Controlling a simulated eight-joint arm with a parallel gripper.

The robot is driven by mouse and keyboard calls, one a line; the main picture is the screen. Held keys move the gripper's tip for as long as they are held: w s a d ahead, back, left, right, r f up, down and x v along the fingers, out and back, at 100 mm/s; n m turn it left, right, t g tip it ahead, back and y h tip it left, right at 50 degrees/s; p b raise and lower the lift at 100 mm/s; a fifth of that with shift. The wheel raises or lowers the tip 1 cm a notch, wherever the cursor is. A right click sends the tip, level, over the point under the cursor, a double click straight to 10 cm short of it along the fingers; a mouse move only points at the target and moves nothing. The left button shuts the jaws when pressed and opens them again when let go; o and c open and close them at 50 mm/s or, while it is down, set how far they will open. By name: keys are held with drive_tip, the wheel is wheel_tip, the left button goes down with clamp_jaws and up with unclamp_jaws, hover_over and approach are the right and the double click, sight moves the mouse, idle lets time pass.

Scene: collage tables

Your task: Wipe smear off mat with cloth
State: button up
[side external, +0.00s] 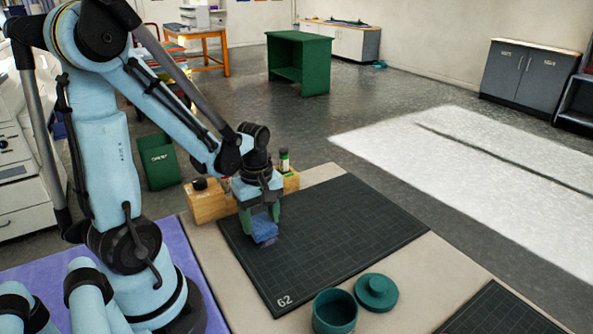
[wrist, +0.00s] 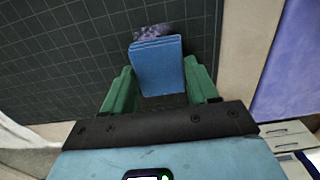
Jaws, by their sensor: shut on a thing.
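My gripper (side external: 260,218) has green fingers and points down over the dark gridded mat (side external: 340,225). It is shut on a folded blue cloth (side external: 264,228), which is at or very near the mat's surface; I cannot tell if it presses on it. In the wrist view the cloth (wrist: 158,65) sits between the two green fingers (wrist: 160,90). A mottled purple smear (wrist: 153,33) shows on the mat (wrist: 60,60) right at the cloth's far edge, partly hidden by the cloth. In the side view a little purple (side external: 268,241) shows by the cloth's lower edge.
A wooden block holder (side external: 210,203) with small bottles (side external: 284,160) stands at the mat's back edge, close behind my gripper. A teal open pot (side external: 335,312) and its lid (side external: 376,291) stand by the front edge. Another dark mat (side external: 500,312) lies front right. The mat's right part is clear.

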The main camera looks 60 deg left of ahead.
sight(270, 244)
drive_tip(key=shift+f, duration=0.4)
idle(0.7)
drive_tip(key=shift+d, duration=0.1)
drive_tip(key=shift+d+r, duration=0.1)
drive_tip(key=shift+d, duration=1.85)
drive_tip(key=shift+c, duration=0.3)
drive_tip(key=shift+a, duration=2.2)
drive_tip(key=shift+f, duration=0.2)
drive_tip(key=shift+r, duration=2.55)
